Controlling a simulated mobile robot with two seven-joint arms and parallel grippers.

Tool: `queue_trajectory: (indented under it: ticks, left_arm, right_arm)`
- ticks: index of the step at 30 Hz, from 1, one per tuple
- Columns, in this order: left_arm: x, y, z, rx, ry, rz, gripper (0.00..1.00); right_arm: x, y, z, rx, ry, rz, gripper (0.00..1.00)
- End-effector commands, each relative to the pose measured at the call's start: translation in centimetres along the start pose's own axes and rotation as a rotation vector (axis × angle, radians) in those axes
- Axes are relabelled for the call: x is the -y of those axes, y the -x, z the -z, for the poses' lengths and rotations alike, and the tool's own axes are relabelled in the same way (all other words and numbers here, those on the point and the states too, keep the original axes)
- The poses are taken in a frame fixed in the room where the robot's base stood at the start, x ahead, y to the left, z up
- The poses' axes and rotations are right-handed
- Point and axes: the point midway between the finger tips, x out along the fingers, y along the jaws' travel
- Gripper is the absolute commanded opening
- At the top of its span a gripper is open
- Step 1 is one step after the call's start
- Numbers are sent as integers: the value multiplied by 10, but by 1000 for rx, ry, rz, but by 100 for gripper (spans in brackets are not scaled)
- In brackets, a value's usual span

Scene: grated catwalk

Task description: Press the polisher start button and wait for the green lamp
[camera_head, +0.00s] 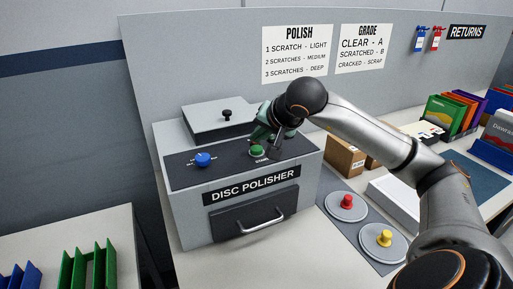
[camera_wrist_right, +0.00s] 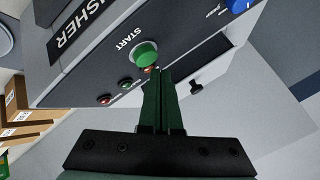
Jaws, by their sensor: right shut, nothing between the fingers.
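The disc polisher (camera_head: 192,229) is a grey box with a dark top panel. Its green START button (camera_head: 257,151) is on the right of that panel, and it also shows in the wrist view (camera_wrist_right: 145,53). My right gripper (camera_head: 262,137) is shut and empty, its fingertips (camera_wrist_right: 164,72) close to the button. I cannot tell whether they touch it. Small lamps show beside the button in the wrist view, with a reddish one (camera_wrist_right: 103,99) at the left; fingertips partly cover another. The lamps are hidden behind my gripper in the head view. My left gripper is out of view.
A blue knob (camera_head: 203,160) is on the panel's left, and a closed lid with a black knob (camera_head: 227,115) is behind. A drawer (camera_head: 231,223) is in front. Red (camera_head: 347,201) and yellow (camera_head: 384,238) knobbed discs lie to the right, near cardboard boxes (camera_head: 343,158).

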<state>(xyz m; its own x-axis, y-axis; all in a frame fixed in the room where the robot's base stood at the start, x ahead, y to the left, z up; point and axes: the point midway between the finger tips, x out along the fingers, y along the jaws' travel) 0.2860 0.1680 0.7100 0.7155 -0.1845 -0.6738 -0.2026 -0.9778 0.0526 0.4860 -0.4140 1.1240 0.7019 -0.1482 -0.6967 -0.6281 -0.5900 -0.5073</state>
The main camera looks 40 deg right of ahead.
Motion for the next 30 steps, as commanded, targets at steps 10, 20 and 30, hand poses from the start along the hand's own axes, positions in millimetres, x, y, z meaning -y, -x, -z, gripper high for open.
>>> queue_trajectory:
  ticks: [10, 20, 30]
  left_arm:
    - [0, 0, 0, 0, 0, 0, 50]
    - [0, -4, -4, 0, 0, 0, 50]
    - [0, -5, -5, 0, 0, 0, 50]
  right_arm:
    - [0, 0, 0, 0, 0, 0, 0]
    - [-4, -5, -4, 0, 0, -1, 0]
    - [-4, -6, -4, 0, 0, 0, 0]
